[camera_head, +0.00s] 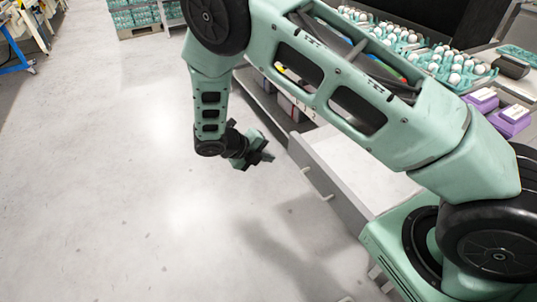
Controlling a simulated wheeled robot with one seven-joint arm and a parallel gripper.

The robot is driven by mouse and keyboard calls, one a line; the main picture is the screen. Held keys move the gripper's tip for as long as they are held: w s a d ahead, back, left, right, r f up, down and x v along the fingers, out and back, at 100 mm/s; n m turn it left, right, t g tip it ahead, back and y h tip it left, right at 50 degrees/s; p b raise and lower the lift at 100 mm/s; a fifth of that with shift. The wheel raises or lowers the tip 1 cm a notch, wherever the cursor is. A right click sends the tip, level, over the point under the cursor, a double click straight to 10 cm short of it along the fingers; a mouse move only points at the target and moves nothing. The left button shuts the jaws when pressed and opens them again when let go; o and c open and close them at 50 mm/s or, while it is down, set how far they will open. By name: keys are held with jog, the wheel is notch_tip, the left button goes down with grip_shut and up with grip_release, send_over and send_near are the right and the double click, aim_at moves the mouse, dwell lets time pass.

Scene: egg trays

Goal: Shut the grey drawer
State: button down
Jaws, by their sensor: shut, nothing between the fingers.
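The grey drawer (329,185) stands pulled out of the bench at the centre right, its front with small light handles facing the open floor. Its pale inside shows behind the front, and my arm hides part of it and of the bench behind. My gripper (268,158) is shut and empty. In the picture it is just left of the drawer's far front corner; I cannot tell whether they touch.
The bench holds egg trays (427,62) with white eggs and purple boxes (509,121). Stacked green trays on a pallet (138,32) stand far back. The floor (130,190) left of the drawer is clear.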

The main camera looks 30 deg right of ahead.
aim_at(300, 159)
jog(key=shift+w+d+f+p, duration=0.1)
jog(key=shift+d+f+p, duration=0.35)
jog(key=shift+d+f, duration=0.75)
jog(key=shift+d+f+p, duration=0.4)
jog(key=shift+d+f, duration=0.05)
jog(key=shift+d, duration=1.5)
jog(key=shift+w+d+f+p, duration=0.1)
jog(key=shift+d+f+p, duration=0.35)
jog(key=shift+d+f, duration=0.75)
jog(key=shift+d+r, duration=0.35)
jog(key=shift+d, duration=0.1)
jog(key=d, duration=2.9)
jog(key=shift+w+d+b, duration=0.2)
jog(key=shift+w+b, duration=0.1)
jog(key=shift+w, duration=0.1)
jog(key=shift+d+r, duration=0.1)
jog(key=shift+d, duration=0.2)
jog(key=shift+d, duration=0.1)
jog(key=shift+r, duration=0.1)
